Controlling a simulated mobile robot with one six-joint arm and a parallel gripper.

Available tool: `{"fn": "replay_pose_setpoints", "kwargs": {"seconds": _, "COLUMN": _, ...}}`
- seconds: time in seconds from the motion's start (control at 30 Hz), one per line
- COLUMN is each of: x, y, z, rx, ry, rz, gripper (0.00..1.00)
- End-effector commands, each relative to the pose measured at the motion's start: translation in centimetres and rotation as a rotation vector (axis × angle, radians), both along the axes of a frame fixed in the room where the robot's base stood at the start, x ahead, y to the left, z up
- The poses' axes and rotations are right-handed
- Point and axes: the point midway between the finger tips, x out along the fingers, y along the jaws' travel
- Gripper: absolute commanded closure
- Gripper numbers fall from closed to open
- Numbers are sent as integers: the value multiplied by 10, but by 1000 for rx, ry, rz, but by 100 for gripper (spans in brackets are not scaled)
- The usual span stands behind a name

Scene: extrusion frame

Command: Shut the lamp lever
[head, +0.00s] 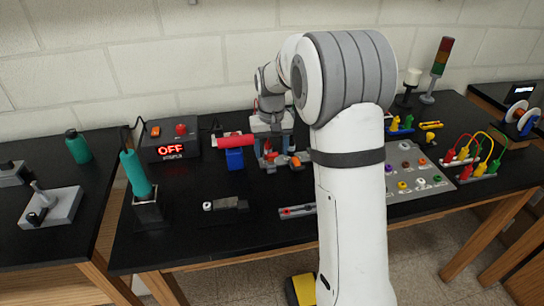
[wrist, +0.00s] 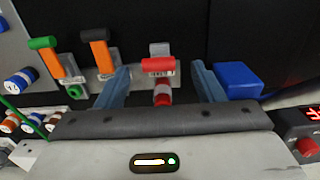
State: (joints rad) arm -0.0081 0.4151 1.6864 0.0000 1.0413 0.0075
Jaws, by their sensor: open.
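The red lever carries a small label I cannot read for certain, so I cannot tell which is the lamp lever. My gripper (wrist: 160,76) is open, with its two blue-grey fingers on either side of the red lever and a visible gap to each. A red and white banded part (wrist: 162,92) is below the red handle. In the head view my gripper (head: 272,125) is over the lever area and partly hides it.
A blue block (wrist: 238,79) is right beside one finger; it also shows in the head view (head: 235,159). A control box (head: 170,144) reading OFF stands to the left. A signal tower (head: 440,65) stands at the back right.

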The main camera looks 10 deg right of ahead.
Motion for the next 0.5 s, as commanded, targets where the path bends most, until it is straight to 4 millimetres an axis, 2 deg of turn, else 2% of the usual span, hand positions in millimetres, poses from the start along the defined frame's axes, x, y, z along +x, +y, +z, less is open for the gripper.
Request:
{"fn": "replay_pose_setpoints", "kwargs": {"seconds": 0.2, "x": -1, "y": 0, "z": -26, "rx": 0, "ry": 1, "rz": -1, "gripper": 38}}
{"fn": "replay_pose_setpoints", "kwargs": {"seconds": 0.5, "x": 0, "y": -1, "z": -32, "rx": 0, "ry": -2, "rz": -1, "gripper": 38}}
